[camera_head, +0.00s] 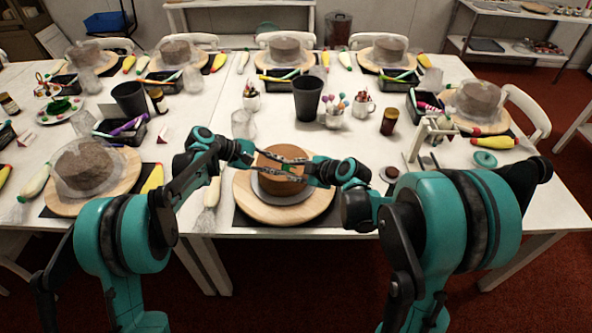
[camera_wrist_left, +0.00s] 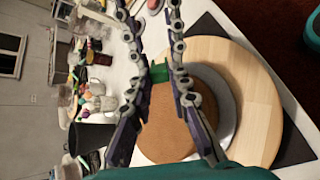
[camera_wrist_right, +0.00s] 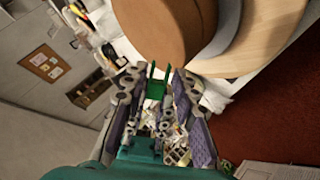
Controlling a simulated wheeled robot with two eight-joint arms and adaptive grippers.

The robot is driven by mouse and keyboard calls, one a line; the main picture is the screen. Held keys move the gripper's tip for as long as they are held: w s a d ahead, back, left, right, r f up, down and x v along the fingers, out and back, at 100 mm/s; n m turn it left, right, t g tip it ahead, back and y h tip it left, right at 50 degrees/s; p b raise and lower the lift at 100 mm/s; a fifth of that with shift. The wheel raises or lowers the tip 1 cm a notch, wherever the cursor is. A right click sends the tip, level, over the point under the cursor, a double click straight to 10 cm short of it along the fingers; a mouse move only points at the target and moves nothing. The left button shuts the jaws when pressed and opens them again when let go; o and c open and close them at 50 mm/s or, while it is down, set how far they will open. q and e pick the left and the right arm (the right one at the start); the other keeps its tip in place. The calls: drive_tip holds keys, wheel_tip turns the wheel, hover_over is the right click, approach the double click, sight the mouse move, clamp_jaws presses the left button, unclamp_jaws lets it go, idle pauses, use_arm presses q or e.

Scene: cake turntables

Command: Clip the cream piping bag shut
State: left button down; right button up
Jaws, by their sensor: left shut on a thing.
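A brown round cake (camera_head: 281,170) stands on a grey disc on a wooden turntable (camera_head: 322,210). My left gripper (camera_head: 276,164) reaches over it from the left and is shut on a small green clip (camera_wrist_left: 160,74). My right gripper (camera_head: 302,168) comes in from the right, its fingers facing the left ones above the cake. The green clip also shows between the right fingers in the right wrist view (camera_wrist_right: 156,86); whether they grip it is unclear. A cream-coloured piping bag (camera_head: 212,190) lies left of the turntable, partly hidden by my left arm.
A black cup (camera_head: 308,98), a small dark jar (camera_head: 389,121) and a white stand (camera_head: 428,137) are behind and right of the turntable. Covered cakes on boards, such as one at left (camera_head: 87,166), fill other places. The table's front edge is close to the turntable.

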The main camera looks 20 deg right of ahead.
drive_tip(key=shift+o, duration=0.4)
drive_tip(key=v, duration=0.8)
idle(0.4)
